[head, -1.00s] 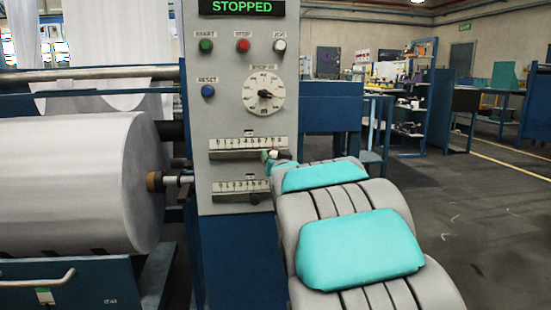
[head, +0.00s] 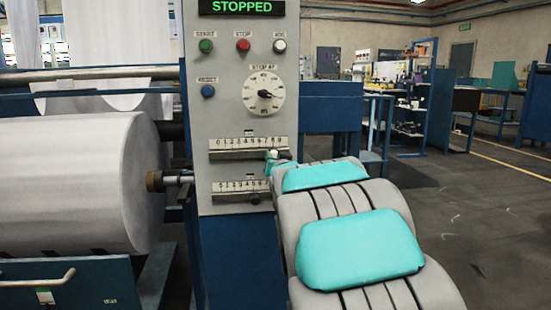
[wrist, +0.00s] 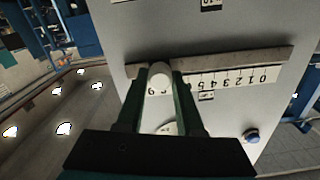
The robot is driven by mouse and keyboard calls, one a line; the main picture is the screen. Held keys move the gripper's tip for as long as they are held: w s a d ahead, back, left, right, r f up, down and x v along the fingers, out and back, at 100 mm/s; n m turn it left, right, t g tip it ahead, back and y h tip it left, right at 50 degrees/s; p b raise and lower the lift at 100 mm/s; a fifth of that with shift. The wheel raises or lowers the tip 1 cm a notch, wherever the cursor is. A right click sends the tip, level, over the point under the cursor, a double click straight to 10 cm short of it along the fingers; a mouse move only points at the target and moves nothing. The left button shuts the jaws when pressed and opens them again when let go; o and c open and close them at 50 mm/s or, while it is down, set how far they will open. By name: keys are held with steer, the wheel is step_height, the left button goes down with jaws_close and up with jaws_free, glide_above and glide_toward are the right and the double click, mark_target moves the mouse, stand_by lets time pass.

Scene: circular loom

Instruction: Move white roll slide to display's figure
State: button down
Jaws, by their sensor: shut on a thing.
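The grey control panel (head: 220,120) carries two horizontal slides with number scales. The upper slide (head: 235,153) has a scale from 0 to 9. My gripper (head: 271,157) is at its right end, by the high figures. In the wrist view, where the panel appears upside down, my gripper (wrist: 160,85) is shut on a white knob (wrist: 160,76) on the slide bar. The scale (wrist: 235,78) runs off to the right there. The lower slide (head: 230,192) has a small dark knob (head: 254,199) right of its middle. The display (head: 241,7) reads STOPPED in green; no figure shows on it.
A large white roll (head: 70,185) lies left of the panel. Above the upper slide are a dial (head: 263,92) and green, red, white and blue buttons. A blue cart (head: 60,290) stands at lower left. The floor (head: 470,220) at right is open.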

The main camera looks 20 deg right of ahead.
stand_by(0.7)
steer(key=a+b, duration=0.1)
steer(key=a, duration=0.1)
steer(key=w+a+b, duration=0.1)
steer(key=a, duration=0.1)
steer(key=a+b, duration=0.1)
steer(key=shift+w+a, duration=0.3)
steer(key=shift+a, duration=0.1)
steer(key=c, duration=0.5)
jaws_free()
steer(key=shift+c, duration=0.2)
steer(key=shift+s, duration=0.1)
steer(key=shift+s+a+r, duration=0.1)
steer(key=shift+s+a, duration=0.1)
steer(key=shift+s, duration=0.35)
steer(key=v, duration=0.6)
steer(key=shift+s, duration=0.2)
